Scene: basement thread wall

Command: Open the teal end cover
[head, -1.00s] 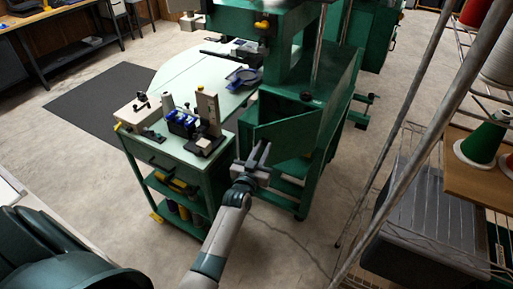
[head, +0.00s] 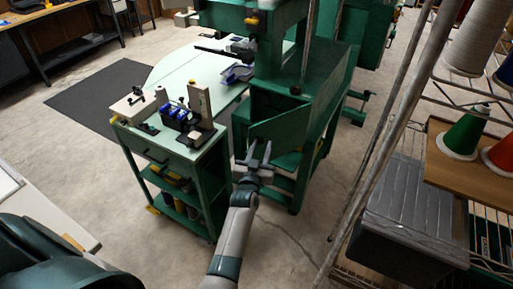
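The teal end cover (head: 285,127) is a flat green panel on the near end of the green machine. It stands swung out at an angle, with a dark opening showing above and behind it. My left gripper (head: 258,150) points up at the cover's lower left edge. Its two grey fingers are spread apart, with nothing seen held between them. The fingertips overlap the cover's edge in the picture; I cannot tell whether they touch it. My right gripper is not in view.
A green cart (head: 175,150) with tools on top stands close left of my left gripper. Metal poles and a wire rack with thread cones (head: 463,133) and a grey bin (head: 410,207) fill the right side. Open concrete floor (head: 85,155) lies to the left.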

